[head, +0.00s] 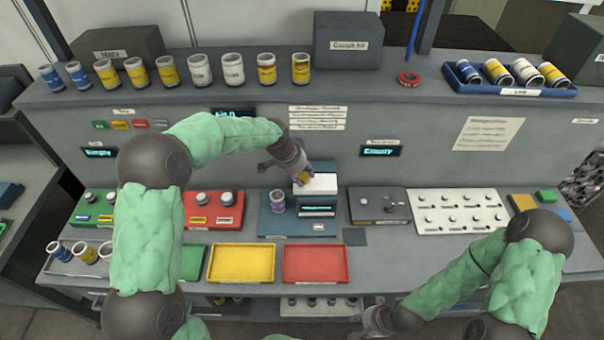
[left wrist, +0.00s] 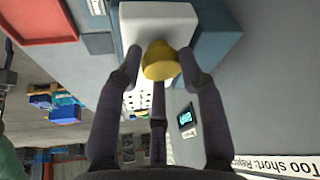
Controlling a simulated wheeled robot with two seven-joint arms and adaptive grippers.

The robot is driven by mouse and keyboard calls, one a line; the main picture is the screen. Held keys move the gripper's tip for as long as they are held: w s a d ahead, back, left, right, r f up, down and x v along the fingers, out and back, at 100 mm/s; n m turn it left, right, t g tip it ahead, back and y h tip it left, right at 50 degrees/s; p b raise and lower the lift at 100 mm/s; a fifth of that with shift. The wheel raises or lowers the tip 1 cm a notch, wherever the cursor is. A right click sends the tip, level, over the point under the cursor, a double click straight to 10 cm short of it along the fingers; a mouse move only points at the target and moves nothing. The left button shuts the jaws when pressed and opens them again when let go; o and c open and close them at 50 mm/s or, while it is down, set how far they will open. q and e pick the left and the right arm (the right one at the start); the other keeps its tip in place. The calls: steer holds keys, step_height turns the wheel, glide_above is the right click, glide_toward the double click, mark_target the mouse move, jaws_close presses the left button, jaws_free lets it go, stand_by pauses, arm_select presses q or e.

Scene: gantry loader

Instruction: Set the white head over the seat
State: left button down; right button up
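The white head (head: 316,184) is a white block on the upright at the back right of the blue-grey loader (head: 292,225); it also shows at the top of the left wrist view (left wrist: 155,20). A yellow knob (left wrist: 160,62) sticks out from it. My left gripper (head: 301,176) is at this knob, its fingers closed against both sides. A purple-and-white can (head: 278,198) stands at the loader's left, apart from the head and to its left; the seat itself cannot be made out there. My right gripper (head: 376,320) is low at the front edge, partly cut off, fingers unclear.
Red (head: 315,264) and yellow (head: 242,263) trays lie in front of the loader. A dark grey unit (head: 380,207) and a white knobbed panel (head: 456,212) stand to its right, a red block (head: 213,212) to its left. Several cans line the shelf above.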

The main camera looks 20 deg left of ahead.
arm_select(q)
steer(key=s+a+b, duration=0.1)
steer(key=s+a, duration=0.1)
steer(key=a, duration=0.6)
steer(key=shift+a+r, duration=0.25)
steer(key=shift+a, duration=0.05)
steer(key=c, duration=0.9)
jaws_free()
steer(key=shift+o, duration=0.4)
steer(key=shift+s+a+f, duration=0.1)
steer(key=shift+a, duration=0.1)
steer(key=shift+d, duration=0.15)
steer(key=v, duration=1.2)
